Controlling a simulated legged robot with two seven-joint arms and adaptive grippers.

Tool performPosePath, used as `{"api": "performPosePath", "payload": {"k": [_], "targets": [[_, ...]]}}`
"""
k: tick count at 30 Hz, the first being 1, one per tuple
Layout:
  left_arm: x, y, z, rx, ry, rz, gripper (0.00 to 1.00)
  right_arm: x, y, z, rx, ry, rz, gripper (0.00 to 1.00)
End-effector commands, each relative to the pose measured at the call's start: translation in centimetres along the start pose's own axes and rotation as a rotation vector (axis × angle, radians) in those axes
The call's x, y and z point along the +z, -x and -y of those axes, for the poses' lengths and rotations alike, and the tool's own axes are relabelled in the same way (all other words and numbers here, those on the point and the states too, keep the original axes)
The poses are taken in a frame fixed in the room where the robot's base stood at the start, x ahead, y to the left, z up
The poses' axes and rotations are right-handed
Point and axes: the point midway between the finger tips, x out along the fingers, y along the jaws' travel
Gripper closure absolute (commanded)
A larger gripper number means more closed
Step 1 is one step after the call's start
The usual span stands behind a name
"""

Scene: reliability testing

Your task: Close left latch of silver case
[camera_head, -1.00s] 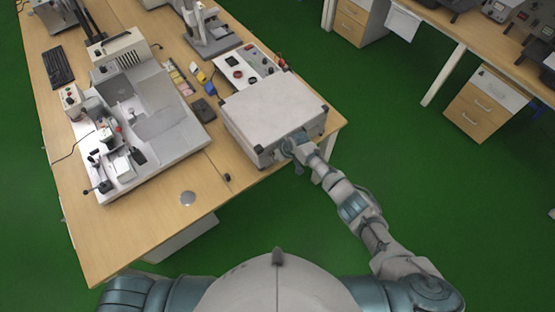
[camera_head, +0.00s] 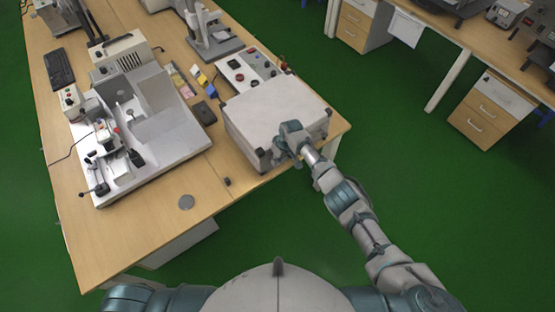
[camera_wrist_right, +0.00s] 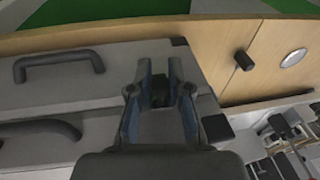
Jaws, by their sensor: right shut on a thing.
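The silver case (camera_head: 265,108) lies closed-looking on the table's right corner, its front side toward me. My right gripper (camera_head: 281,154) is at the left part of that front side. In the right wrist view, the two fingers of my right gripper (camera_wrist_right: 160,95) stand on either side of a small dark latch (camera_wrist_right: 160,84) on the case and grip it. The fingers hide part of it, so I cannot tell its exact position. The dark case handle (camera_wrist_right: 60,62) shows to the left there. My left gripper is out of view.
A white machine (camera_head: 150,150) stands on the wooden table (camera_head: 130,245) to the left. A control box (camera_head: 248,70) stands behind the case. A small black knob (camera_wrist_right: 243,60) and a round metal disc (camera_wrist_right: 292,57) are on the table near its front edge.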

Motion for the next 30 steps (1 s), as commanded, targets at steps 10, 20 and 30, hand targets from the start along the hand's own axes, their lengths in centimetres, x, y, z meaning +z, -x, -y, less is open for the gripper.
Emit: {"api": "performPosePath", "payload": {"k": [10, 20, 30], "targets": [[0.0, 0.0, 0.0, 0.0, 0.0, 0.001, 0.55, 0.0, 0.1, 0.0, 0.001, 0.0, -0.003, 0.57], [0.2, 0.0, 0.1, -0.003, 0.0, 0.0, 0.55, -0.1, 2.7, -0.1, 0.001, 0.002, -0.005, 0.57], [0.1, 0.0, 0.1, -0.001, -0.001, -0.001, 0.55, -0.3, 9.9, 0.0, 0.002, 0.001, -0.003, 0.57]]}}
